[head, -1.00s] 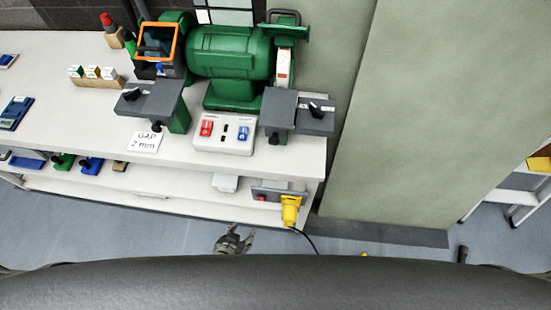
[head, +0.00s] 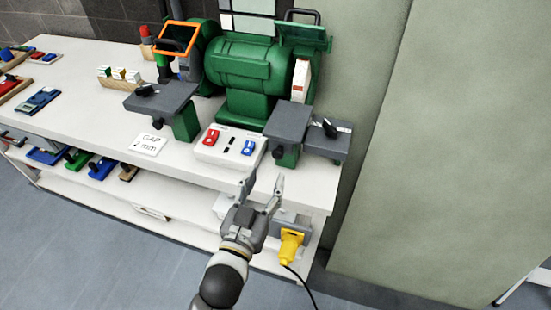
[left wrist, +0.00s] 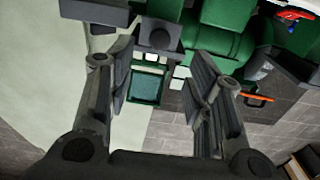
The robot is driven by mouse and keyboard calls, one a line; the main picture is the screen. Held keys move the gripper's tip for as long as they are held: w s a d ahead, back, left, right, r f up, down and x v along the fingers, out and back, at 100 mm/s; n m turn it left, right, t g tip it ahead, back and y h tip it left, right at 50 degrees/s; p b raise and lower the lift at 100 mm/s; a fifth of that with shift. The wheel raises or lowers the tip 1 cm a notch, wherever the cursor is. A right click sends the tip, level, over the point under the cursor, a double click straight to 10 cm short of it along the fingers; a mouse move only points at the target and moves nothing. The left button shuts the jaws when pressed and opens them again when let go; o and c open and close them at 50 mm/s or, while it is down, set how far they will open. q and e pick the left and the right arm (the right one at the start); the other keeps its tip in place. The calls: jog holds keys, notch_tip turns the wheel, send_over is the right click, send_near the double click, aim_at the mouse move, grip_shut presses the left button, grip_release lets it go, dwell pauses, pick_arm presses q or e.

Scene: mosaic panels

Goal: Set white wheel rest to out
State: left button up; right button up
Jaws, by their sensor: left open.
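The green bench grinder (head: 244,70) stands on the white bench, with a whitish wheel (head: 300,80) at its right end. In front of that wheel is a grey rest (head: 288,121) on a green bracket. A black lever (head: 330,128) sits on a grey plate at the rest's right side, by a small white label. My left gripper (head: 264,184) is open and empty, below and in front of this rest, apart from it. In the left wrist view, a dark grey block with a round part (left wrist: 160,38) shows between the open fingers (left wrist: 162,62). My right gripper is not in view.
A second grey rest (head: 160,97) with a black lever is at the left wheel, below an orange-framed shield (head: 178,39). A switch box (head: 229,148) with red and blue switches stands between the rests. A yellow plug (head: 290,244) and cable are below. A pale panel is at the right.

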aim_at(277, 155)
pick_arm(q)
jog(key=p+x, duration=0.1)
jog(key=x, duration=0.7)
jog(key=shift+w+d, duration=0.15)
jog(key=shift+w, duration=0.1)
jog(key=shift+c, duration=0.5)
grip_shut()
